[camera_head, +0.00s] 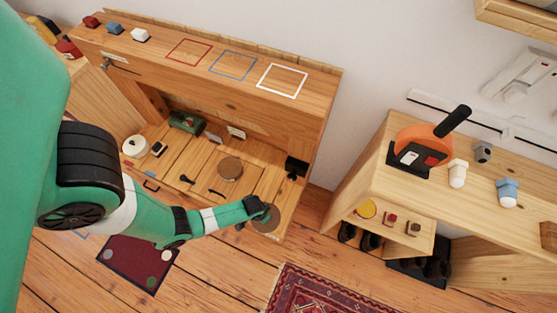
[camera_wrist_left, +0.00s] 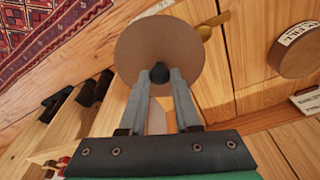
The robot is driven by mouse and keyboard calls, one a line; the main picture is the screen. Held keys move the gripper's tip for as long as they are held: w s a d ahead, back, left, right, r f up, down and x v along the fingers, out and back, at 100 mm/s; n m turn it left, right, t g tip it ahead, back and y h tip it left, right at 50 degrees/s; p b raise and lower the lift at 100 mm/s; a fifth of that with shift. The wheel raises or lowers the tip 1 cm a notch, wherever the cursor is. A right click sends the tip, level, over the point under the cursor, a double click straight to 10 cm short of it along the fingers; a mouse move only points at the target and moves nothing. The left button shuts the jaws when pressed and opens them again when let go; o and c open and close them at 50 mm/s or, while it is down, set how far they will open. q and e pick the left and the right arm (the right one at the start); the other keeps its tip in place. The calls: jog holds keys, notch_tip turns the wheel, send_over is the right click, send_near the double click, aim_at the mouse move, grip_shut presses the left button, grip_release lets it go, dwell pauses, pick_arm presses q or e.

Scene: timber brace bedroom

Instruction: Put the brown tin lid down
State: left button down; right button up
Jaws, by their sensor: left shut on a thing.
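The brown tin lid (camera_head: 267,219) is a flat round disc, held by a dark knob at its middle. My left gripper (camera_head: 258,211) is shut on that knob, over the right front part of the wooden desk surface. In the left wrist view, the lid (camera_wrist_left: 150,45) faces the camera past the fingertips (camera_wrist_left: 160,76). I cannot tell whether it touches the wood. A round brown tin (camera_head: 230,169) stands further back on the surface; it also shows with a pale label in the left wrist view (camera_wrist_left: 296,52). My right gripper is not in view.
A green box (camera_head: 186,122), a white round item (camera_head: 135,146) and small dark tools (camera_head: 187,180) share the desk surface. A black block (camera_head: 297,166) is at its right side. A shelf unit (camera_head: 380,180) stands right. A patterned rug (camera_head: 317,290) lies in front.

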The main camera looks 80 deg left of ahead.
aim_at(271, 211)
pick_arm(q)
jog(key=w+a+f, duration=0.1)
jog(key=w+a+f+b, duration=0.1)
jog(key=shift+w, duration=0.4)
jog(key=w+f+b, duration=0.1)
jog(key=w+a+f+b, duration=0.1)
jog(key=f+b, duration=0.1)
jog(key=a+f+b, duration=0.1)
jog(key=b, duration=0.1)
jog(key=shift+w+f, duration=0.3)
jog(key=shift+w, duration=0.25)
jog(key=shift+r, duration=0.1)
jog(key=f+b, duration=0.2)
jog(key=f, duration=0.1)
jog(key=f+b, duration=0.1)
jog(key=b, duration=0.1)
jog(key=shift+w+a+f, duration=0.2)
jog(key=shift+w+a, duration=0.1)
jog(key=shift+w, duration=0.05)
jog(key=shift+r, duration=0.2)
jog(key=shift+f, duration=0.2)
jog(key=c, duration=0.6)
grip_release()
jog(key=shift+r, duration=0.1)
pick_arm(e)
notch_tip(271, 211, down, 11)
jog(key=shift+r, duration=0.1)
